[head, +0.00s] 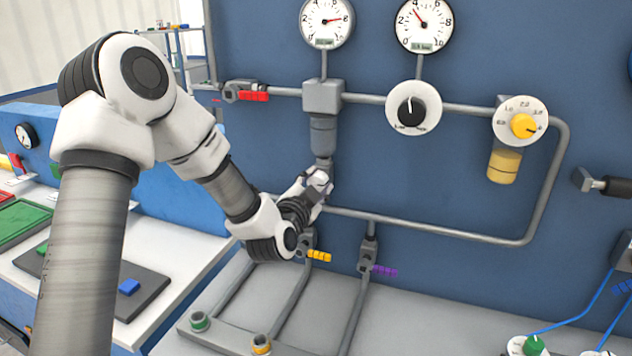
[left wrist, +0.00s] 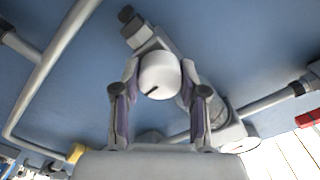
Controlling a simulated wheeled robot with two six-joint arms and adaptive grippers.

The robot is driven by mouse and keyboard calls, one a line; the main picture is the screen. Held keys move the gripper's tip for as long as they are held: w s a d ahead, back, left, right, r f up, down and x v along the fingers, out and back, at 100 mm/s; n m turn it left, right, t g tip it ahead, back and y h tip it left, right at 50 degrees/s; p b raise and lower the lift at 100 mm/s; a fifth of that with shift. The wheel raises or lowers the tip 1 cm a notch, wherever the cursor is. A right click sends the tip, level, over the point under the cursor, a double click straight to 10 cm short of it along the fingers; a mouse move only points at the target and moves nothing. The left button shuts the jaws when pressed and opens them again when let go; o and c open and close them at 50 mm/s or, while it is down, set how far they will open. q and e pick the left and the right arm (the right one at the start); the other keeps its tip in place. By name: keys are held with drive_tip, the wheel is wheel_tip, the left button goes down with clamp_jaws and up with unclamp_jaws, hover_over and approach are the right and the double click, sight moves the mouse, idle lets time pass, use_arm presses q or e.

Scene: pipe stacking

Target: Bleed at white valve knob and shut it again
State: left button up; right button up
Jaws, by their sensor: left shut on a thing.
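The white valve knob (left wrist: 160,72) is round with a short dark line on its face. In the left wrist view it sits between the two fingers of my left gripper (left wrist: 159,80), which is shut on it from both sides. In the head view my left gripper (head: 317,186) reaches the panel at the lower end of the grey filter unit (head: 323,137). There the knob is mostly covered by the fingers. The dark line points down and left in the left wrist view. My right gripper is not in view.
Two gauges (head: 326,20) sit above a black-knob dial (head: 412,110) and a yellow-knob dial (head: 521,123). A red-handled valve (head: 250,95) is left of the filter. Yellow (head: 319,256) and purple (head: 384,271) valve handles lie close below my gripper. Grey pipes run around it.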

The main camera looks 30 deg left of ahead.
use_arm(q)
drive_tip(key=shift+r+m, duration=0.1)
drive_tip(key=shift+m, duration=0.3)
drive_tip(key=o, duration=1.1)
drive_tip(key=shift+w, duration=0.1)
drive_tip(key=shift+o, duration=0.2)
drive_tip(key=v, duration=0.7)
drive_tip(key=shift+s, duration=0.25)
